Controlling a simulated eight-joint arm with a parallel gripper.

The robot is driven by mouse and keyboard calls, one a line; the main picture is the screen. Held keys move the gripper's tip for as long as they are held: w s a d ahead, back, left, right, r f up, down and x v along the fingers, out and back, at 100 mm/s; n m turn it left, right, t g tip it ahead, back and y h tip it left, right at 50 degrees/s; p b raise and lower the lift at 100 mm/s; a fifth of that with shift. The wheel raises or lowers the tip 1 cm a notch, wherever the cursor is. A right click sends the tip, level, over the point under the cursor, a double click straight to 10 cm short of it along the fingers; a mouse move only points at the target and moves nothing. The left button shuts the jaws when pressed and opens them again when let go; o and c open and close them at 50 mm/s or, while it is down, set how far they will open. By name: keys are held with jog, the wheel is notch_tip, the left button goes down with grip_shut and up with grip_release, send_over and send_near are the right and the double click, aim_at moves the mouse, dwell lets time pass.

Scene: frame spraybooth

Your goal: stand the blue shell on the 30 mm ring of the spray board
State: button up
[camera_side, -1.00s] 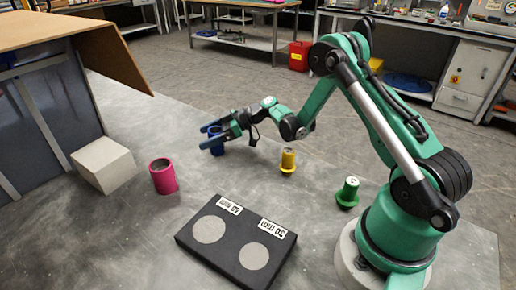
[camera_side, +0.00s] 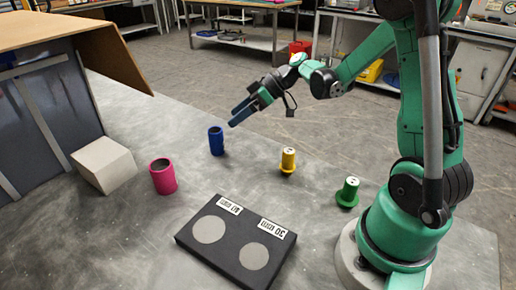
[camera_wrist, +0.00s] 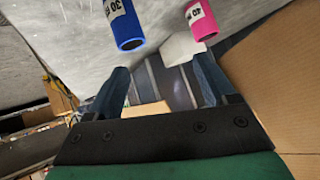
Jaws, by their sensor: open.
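The blue shell (camera_side: 216,141) stands upright on the grey table, open at the top. In the wrist view the blue shell (camera_wrist: 125,28) carries a white label reading 30. My gripper (camera_side: 240,113) is open and empty, above and to the right of the shell in the side view, apart from it. Its two fingers (camera_wrist: 159,66) show spread in the wrist view, with the shell outside them. The black spray board (camera_side: 221,263) lies at the front with two grey discs. The right disc, the 30 mm ring (camera_side: 253,256), is bare beside its 30 mm label.
A magenta shell (camera_side: 163,176) labelled 40 stands left of the blue one, near a pale block (camera_side: 104,164). A yellow flanged piece (camera_side: 288,161) and a green one (camera_side: 348,192) stand to the right. The table between the blue shell and the board is clear.

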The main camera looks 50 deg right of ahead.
jog(key=s+a+r+m+h, duration=0.3)
jog(key=s+a+m+h, duration=0.3)
jog(key=s+a, duration=0.3)
jog(key=shift+s+r+h, duration=0.25)
jog(key=shift+s+h, duration=0.45)
jog(key=shift+o, duration=0.6)
